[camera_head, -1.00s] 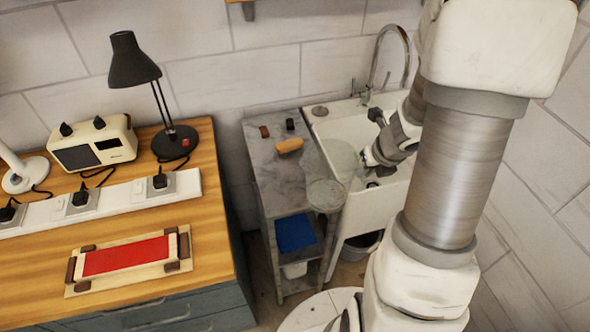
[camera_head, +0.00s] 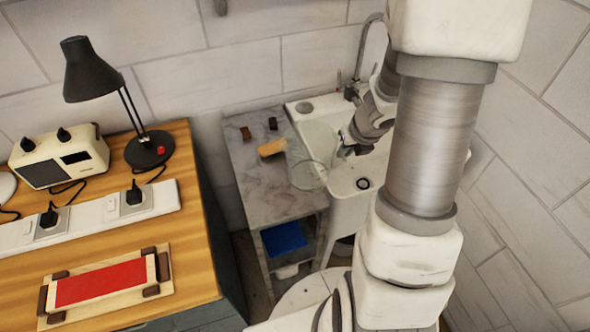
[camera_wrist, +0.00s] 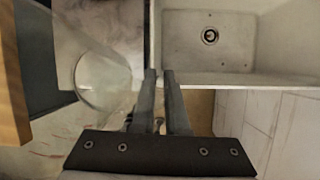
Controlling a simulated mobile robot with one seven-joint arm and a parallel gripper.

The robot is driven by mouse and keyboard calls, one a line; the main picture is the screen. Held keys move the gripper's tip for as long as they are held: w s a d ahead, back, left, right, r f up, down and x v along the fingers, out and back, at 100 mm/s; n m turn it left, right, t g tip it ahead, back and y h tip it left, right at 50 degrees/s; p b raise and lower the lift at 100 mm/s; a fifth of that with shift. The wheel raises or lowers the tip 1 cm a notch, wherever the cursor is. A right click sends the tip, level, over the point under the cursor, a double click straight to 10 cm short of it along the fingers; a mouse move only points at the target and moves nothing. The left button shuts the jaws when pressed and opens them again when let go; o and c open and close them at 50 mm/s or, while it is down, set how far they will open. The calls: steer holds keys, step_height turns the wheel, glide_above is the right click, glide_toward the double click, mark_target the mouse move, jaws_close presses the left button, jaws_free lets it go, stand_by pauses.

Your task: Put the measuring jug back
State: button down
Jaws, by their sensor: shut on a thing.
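The measuring jug (camera_head: 309,174) is clear and see-through, so its outline is faint. In the head view it shows over the right edge of the grey marble counter (camera_head: 250,185), beside the sink. My gripper (camera_head: 346,151) is at the jug's right side, over the sink's left part. In the wrist view the jug (camera_wrist: 100,84) shows as a round clear shape left of my fingers (camera_wrist: 160,76). The fingers are nearly together and shut on the jug; the exact part gripped is hard to see. I cannot tell whether its base touches the counter.
The white sink (camera_head: 375,180) with its tap (camera_head: 358,60) is right of the counter. A tan block (camera_head: 272,147) and two small dark pieces lie at the counter's back. The wooden bench (camera_head: 195,225) at left bears a lamp (camera_head: 115,100). The counter's front left is clear.

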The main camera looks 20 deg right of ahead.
mark_target(310, 151)
steer(key=w+a+f, duration=0.2)
steer(key=w+a+f+b, duration=0.1)
steer(key=w+a+f, duration=0.1)
steer(key=w, duration=0.1)
steer(key=w+a+f, duration=0.2)
steer(key=shift+w+a+b, duration=0.15)
steer(key=shift+w+b, duration=0.1)
steer(key=shift+b, duration=0.05)
steer(key=shift+f+b, duration=1.75)
steer(key=shift+f, duration=0.2)
steer(key=shift+f, duration=0.1)
steer(key=c, duration=0.9)
jaws_free()
